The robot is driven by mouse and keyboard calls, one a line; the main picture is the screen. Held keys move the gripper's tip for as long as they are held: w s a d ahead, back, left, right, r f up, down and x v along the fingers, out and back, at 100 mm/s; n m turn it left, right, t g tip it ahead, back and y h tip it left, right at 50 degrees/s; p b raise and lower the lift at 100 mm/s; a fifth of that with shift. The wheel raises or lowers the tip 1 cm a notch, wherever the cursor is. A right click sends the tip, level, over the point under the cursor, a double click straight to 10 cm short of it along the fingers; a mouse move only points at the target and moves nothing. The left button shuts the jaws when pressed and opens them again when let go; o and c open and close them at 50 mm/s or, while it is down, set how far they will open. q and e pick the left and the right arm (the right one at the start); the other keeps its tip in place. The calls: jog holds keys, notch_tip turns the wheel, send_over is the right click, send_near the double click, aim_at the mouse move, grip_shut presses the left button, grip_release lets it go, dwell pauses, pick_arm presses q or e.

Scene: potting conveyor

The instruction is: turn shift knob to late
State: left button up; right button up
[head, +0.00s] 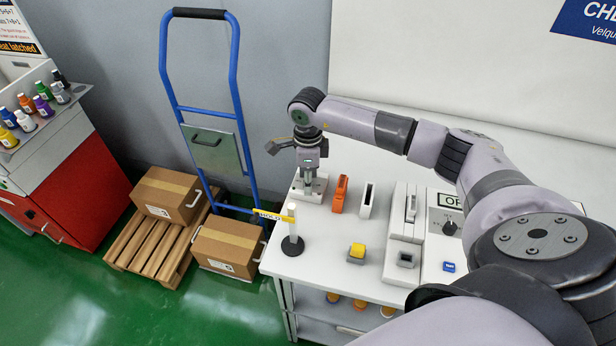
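A small black rotary knob (450,228) sits on a pale control panel (436,212) at the right of the white bench, below a display whose visible letters read "OP". Its markings are too small to read, and my arm covers the panel's right side. My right arm reaches across from the right. My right gripper (309,182) points down at the bench's back left, over a white block (301,195), well to the left of the knob. Its fingertips are too small to tell whether they are open or hold something. My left gripper is not in view.
An orange part (340,194), a white slotted block (367,200), a yellow button (357,251), a blue button (448,266) and a post with a yellow sign (292,240) stand on the bench. A blue hand truck (236,100) and boxes are left of it.

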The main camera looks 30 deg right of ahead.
grip_shut()
dwell(0.3)
jog(key=shift+w+f+n+b, duration=0.1)
jog(key=shift+n+b, duration=0.7)
jog(key=shift+b, duration=0.25)
jog(key=n+b, duration=0.7)
jog(key=n, duration=0.1)
jog(key=shift+r+n+b, duration=0.2)
jog(key=shift+n+b, duration=0.55)
jog(key=shift+n, duration=0.25)
jog(key=shift+r, duration=0.1)
